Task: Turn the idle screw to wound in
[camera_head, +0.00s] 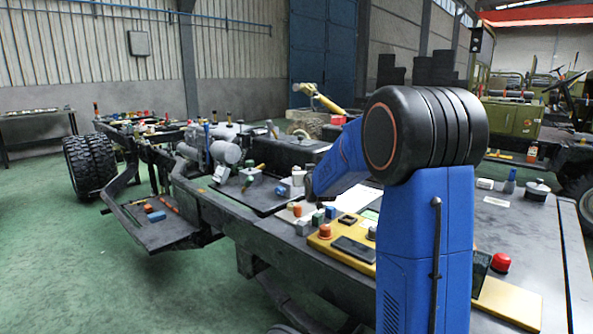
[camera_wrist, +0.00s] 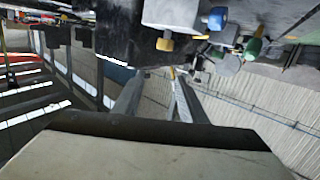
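In the wrist view, a pale block (camera_wrist: 170,14) at the top carries a brass-yellow knob (camera_wrist: 165,44) and a blue knob (camera_wrist: 217,18). A green knob (camera_wrist: 252,48) shows to their right. I cannot tell which of these, if any, is the idle screw, nor how far it is turned. My gripper (camera_wrist: 158,78) shows two grey fingers with a gap between them, below the block in the picture and apart from the knobs. Nothing is clearly held. In the head view my blue arm hides the gripper.
The chassis bench (camera_head: 225,205) runs from front right to back left with many small parts on it. A yellow control panel (camera_head: 345,250) with an orange-red button (camera_head: 325,231) lies near my arm. A red button (camera_head: 501,262) is at the right. Green floor is free at left.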

